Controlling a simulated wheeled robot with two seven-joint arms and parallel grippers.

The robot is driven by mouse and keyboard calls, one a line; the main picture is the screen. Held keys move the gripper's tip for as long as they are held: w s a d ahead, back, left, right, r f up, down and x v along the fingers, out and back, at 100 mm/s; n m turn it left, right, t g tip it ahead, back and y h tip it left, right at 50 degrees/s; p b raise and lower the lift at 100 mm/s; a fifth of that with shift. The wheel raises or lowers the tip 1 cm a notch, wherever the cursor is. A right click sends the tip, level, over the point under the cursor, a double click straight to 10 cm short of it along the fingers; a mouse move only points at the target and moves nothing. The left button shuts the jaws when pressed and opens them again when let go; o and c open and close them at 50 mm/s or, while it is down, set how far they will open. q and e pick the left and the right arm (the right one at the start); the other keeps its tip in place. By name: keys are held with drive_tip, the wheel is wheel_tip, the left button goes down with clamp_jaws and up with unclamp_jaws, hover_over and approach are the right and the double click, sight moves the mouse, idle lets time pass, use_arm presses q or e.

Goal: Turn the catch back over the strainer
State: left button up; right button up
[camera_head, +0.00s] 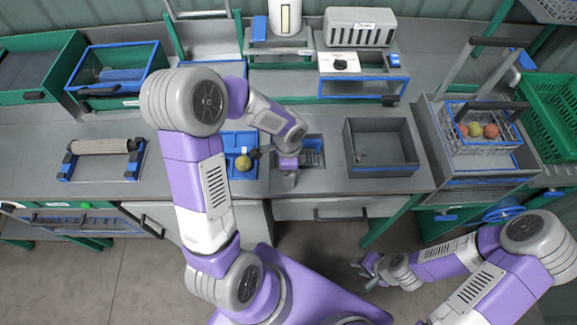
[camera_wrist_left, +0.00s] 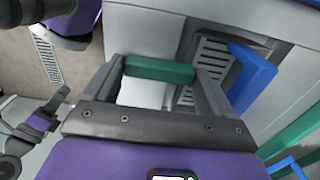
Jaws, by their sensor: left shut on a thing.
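My left gripper (camera_head: 290,182) is over the front edge of the small sink-like basin with a slotted strainer (camera_head: 309,150). In the left wrist view its fingers (camera_wrist_left: 163,75) are shut on a short green bar (camera_wrist_left: 160,70), which looks like the catch. The slotted grey strainer (camera_wrist_left: 211,58) lies just beyond the bar, with a raised blue strip (camera_wrist_left: 252,80) beside it. In the head view the wrist hides the bar and part of the basin. My right gripper (camera_head: 366,272) is low over the floor, empty, with its fingers apart.
A blue tray with a yellowish tomato (camera_head: 243,163) sits left of the basin. A deep grey bin (camera_head: 376,172) stands to its right. A crate with tomatoes (camera_head: 484,112) is farther right. A roller in a blue frame (camera_head: 98,177) lies left. The counter front between is clear.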

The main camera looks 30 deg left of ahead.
idle(0.4)
use_arm(q)
drive_tip(key=o, duration=0.8)
drive_tip(key=shift+o, duration=0.2)
drive_tip(key=shift+r, duration=0.1)
wheel_tip(320, 180, up, 8)
drive_tip(key=shift+f+p, duration=0.25)
drive_tip(key=shift+p, duration=0.75)
